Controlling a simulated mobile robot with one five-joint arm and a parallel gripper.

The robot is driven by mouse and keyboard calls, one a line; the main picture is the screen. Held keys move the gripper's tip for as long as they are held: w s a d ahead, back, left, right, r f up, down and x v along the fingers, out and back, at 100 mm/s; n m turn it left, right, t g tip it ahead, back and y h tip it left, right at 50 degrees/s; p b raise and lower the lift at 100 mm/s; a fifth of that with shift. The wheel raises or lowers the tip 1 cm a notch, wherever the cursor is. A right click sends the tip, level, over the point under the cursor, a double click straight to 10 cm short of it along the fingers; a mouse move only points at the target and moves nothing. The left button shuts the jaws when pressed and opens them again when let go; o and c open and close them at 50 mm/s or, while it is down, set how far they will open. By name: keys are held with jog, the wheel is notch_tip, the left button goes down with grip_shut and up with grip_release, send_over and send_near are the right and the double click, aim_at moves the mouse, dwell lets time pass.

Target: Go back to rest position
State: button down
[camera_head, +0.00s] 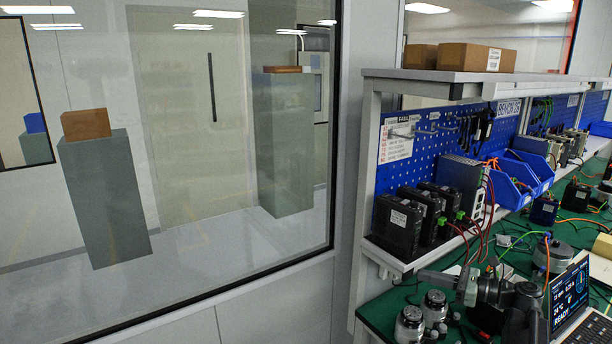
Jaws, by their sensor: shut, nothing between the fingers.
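My gripper (428,276) is in the lower right of the head camera view, at the end of my dark grey arm (517,308). It points left, is shut and holds nothing. It appears just above the green bench mat (385,306), close to two silver-and-black joint actuators (409,325) and (435,304). I cannot tell the exact gap between the gripper and the actuators. The lower part of my arm runs out of the bottom of the picture.
A laptop (570,296) stands right of my arm. Black boxes with cables (398,222) and blue bins (521,175) line the shelf behind. Another actuator (553,255) lies farther back. A glass wall (240,150) fills the left; pedestals show in it.

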jog(key=s+a+f+n+g+h, duration=0.1)
jog(key=a+f+n+g, duration=0.25)
jog(key=a, duration=0.65)
jog(key=s+a+f+n+g+h, duration=0.1)
jog(key=a+f+n+g, duration=0.3)
jog(key=a, duration=0.7)
jog(key=s+a+f+n+g+h, duration=0.1)
jog(key=a+f+n+g+h, duration=0.3)
jog(key=a, duration=0.6)
jog(key=s+a+f+n+h, duration=0.1)
jog(key=s+a+f+n, duration=0.25)
jog(key=f+n, duration=0.2)
jog(key=s+d+f+n+t+h, duration=0.1)
jog(key=s+d+f+n+h, duration=0.1)
jog(key=d+n+h, duration=0.4)
jog(key=d+f+n+p, duration=0.1)
jog(key=d+n, duration=0.1)
jog(key=d, duration=0.2)
jog(key=shift+s+d+f+n, duration=0.15)
jog(key=shift+s+d+n, duration=0.05)
jog(key=shift+d+n, duration=0.2)
